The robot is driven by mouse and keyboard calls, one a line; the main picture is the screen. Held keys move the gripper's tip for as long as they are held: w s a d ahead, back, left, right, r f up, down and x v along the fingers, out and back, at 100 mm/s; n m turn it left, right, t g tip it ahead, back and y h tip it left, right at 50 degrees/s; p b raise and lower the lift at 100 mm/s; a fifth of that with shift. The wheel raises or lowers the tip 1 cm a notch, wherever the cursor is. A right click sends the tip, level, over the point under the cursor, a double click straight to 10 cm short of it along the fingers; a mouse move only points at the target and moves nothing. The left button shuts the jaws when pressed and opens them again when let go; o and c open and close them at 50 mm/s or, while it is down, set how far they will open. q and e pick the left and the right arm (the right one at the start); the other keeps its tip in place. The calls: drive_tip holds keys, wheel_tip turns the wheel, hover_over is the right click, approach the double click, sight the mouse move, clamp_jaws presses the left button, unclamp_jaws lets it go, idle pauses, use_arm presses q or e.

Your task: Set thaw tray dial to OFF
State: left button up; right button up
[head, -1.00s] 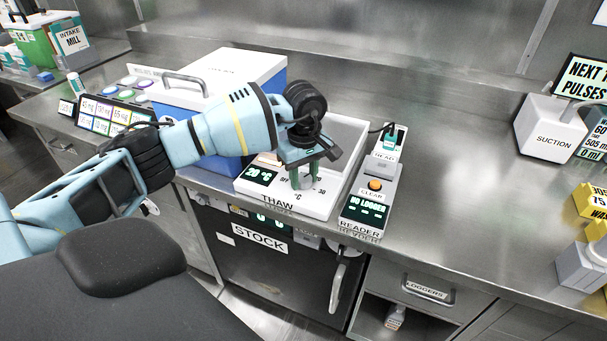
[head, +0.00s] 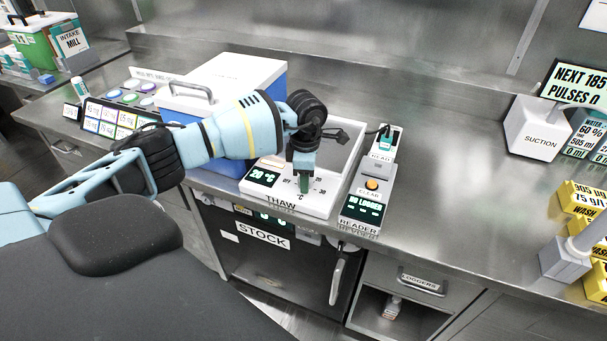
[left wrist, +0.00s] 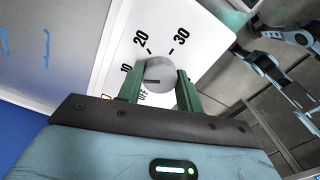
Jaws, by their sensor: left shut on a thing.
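The white thaw tray (head: 318,208) sits on the steel counter with its front panel toward me. Its display (head: 264,177) reads 20 °C. The round grey dial knob (left wrist: 158,72) shows in the left wrist view, with marks 10, 20, 30 and OFF around it. A dark line on the knob points left, roughly between the 10 and OFF labels; the exact mark is hard to tell. My left gripper (head: 303,184) is shut on the knob, its green fingers (left wrist: 158,84) on either side. In the head view the gripper hides the knob. My right gripper is not in view.
The reader (head: 367,200) stands close to the tray's right. A blue box with a white lid (head: 230,75) stands to its left, behind my left arm. The suction unit (head: 540,125) is farther right, with clear counter between. A STOCK cabinet (head: 262,240) is below.

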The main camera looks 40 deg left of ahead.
use_arm(q)
drive_tip(key=n, duration=0.1)
drive_tip(key=n+p, duration=0.1)
drive_tip(key=n, duration=0.1)
drive_tip(key=shift+r, duration=0.25)
drive_tip(key=n+p, duration=0.1)
drive_tip(key=n, duration=0.1)
drive_tip(key=shift+n, duration=0.3)
drive_tip(key=n+p, duration=0.1)
drive_tip(key=n, duration=0.3)
drive_tip(key=shift+w+n+p, duration=0.1)
drive_tip(key=shift+n+p, duration=0.3)
drive_tip(key=shift+f+n, duration=0.1)
drive_tip(key=shift+n, duration=0.8)
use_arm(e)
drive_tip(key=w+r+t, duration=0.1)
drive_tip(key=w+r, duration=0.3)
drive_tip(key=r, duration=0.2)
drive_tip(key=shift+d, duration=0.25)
use_arm(q)
drive_tip(key=shift+p, duration=0.3)
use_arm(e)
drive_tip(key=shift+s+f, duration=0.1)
use_arm(q)
drive_tip(key=o, duration=1)
drive_tip(key=shift+f, duration=0.1)
